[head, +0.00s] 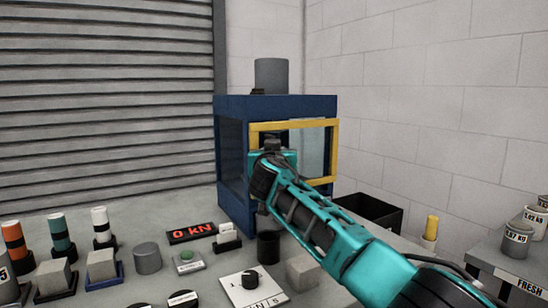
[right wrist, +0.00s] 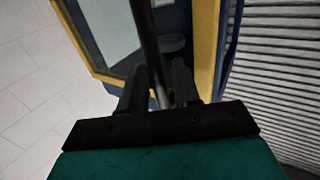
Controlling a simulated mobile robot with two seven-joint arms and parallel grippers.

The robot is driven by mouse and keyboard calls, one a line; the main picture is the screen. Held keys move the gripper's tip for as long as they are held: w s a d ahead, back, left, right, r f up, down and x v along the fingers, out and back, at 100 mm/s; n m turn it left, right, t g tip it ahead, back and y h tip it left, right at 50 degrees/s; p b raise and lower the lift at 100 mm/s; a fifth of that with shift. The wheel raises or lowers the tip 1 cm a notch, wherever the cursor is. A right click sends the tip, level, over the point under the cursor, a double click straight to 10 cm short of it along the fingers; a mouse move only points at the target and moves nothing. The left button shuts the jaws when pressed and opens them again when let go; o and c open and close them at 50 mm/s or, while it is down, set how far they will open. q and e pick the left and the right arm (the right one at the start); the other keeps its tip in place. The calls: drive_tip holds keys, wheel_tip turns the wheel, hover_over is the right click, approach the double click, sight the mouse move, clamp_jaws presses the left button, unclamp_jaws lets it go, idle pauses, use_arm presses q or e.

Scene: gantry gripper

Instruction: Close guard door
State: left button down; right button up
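The guard door (head: 336,150) is a yellow frame with a pale pane on the front of a blue press cabinet (head: 231,165). In the right wrist view its yellow frame (right wrist: 82,38) runs down the left, around a grey pane. My right gripper (head: 272,146) is in front of the upper left part of the door and hides some of it. In the right wrist view its two fingers (right wrist: 158,90) are apart, with a dark upright bar (right wrist: 146,35) between them. I cannot tell whether they grip the bar. My left gripper is not in view.
The bench in front holds a 0 kN display (head: 192,232), a green button box (head: 187,257), a dial plate (head: 252,284) and several sample blocks and cylinders. A black bin (head: 370,212) stands right of the cabinet. A side table (head: 490,245) with labelled pots is at right.

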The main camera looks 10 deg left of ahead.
drive_tip(key=shift+s+a, duration=0.15)
drive_tip(key=shift+a, duration=0.05)
drive_tip(key=s+d+p, duration=0.1)
drive_tip(key=s+d, duration=0.1)
drive_tip(key=s, duration=1)
drive_tip(key=shift+s, duration=0.25)
drive_tip(key=shift+d, duration=0.1)
